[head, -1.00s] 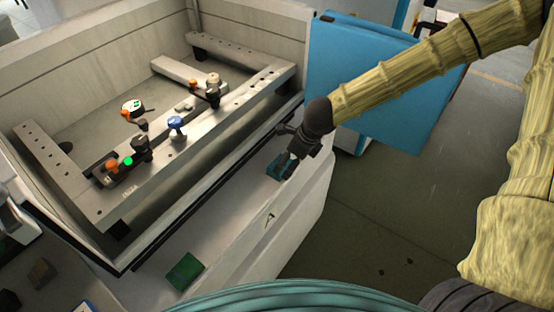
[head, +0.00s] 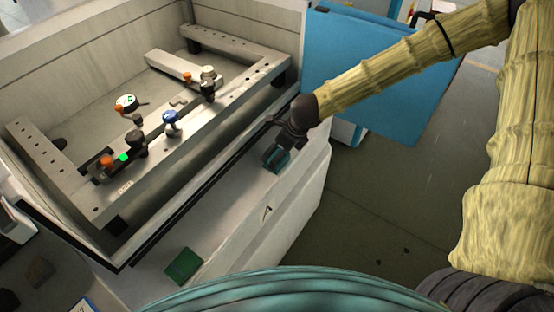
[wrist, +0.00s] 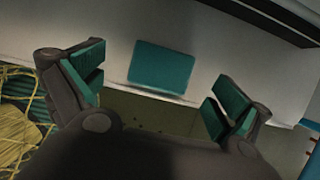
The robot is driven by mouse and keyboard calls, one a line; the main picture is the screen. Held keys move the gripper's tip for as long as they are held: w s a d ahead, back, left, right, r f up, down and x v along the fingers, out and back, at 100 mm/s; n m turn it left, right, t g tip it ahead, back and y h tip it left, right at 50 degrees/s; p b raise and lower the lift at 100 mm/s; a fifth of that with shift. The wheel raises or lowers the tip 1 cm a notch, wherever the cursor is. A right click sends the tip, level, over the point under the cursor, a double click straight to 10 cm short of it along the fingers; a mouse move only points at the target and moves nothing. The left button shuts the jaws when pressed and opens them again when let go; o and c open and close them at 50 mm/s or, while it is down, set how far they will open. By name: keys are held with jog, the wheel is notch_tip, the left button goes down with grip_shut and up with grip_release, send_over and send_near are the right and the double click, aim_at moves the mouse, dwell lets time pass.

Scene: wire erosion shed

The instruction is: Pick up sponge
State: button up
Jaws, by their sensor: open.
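A flat teal block that looks like the sponge (wrist: 162,67) lies on the pale ledge (wrist: 215,50) close to its edge in the wrist view. In the head view the sponge (head: 281,159) is partly hidden by my gripper (head: 274,158) at the far end of the ledge. My gripper (wrist: 157,97) is open, with teal-padded fingers standing apart to the left and right of the sponge. Nothing is held between them, and the sponge appears a little beyond the fingertips. Whether a finger touches it cannot be told.
A flat green block (head: 183,265) lies on the near part of the ledge. A machine tank with a metal frame (head: 190,140) and several small fixtures stands to the left. A blue panel (head: 385,75) stands behind my arm. Open floor (head: 375,210) lies to the right.

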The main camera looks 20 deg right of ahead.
jog(key=shift+w+f+p, duration=0.2)
jog(key=shift+f, duration=0.5)
jog(key=shift+w+f+p, duration=0.15)
jog(key=shift+f, duration=0.5)
jog(key=shift+x, duration=1.2)
jog(key=c, duration=0.9)
jog(key=shift+c, duration=0.2)
jog(key=shift+r, duration=0.1)
jog(key=shift+r, duration=1.1)
jog(key=s+a+r+b, duration=0.1)
jog(key=s+a+b, duration=0.1)
jog(key=s, duration=0.5)
jog(key=s+a+r+b, duration=0.1)
jog(key=s+a+b, duration=0.1)
jog(key=s, duration=0.6)
jog(key=shift+s+a+r+b, duration=0.2)
jog(key=shift+r+b, duration=0.15)
jog(key=shift+b, duration=0.1)
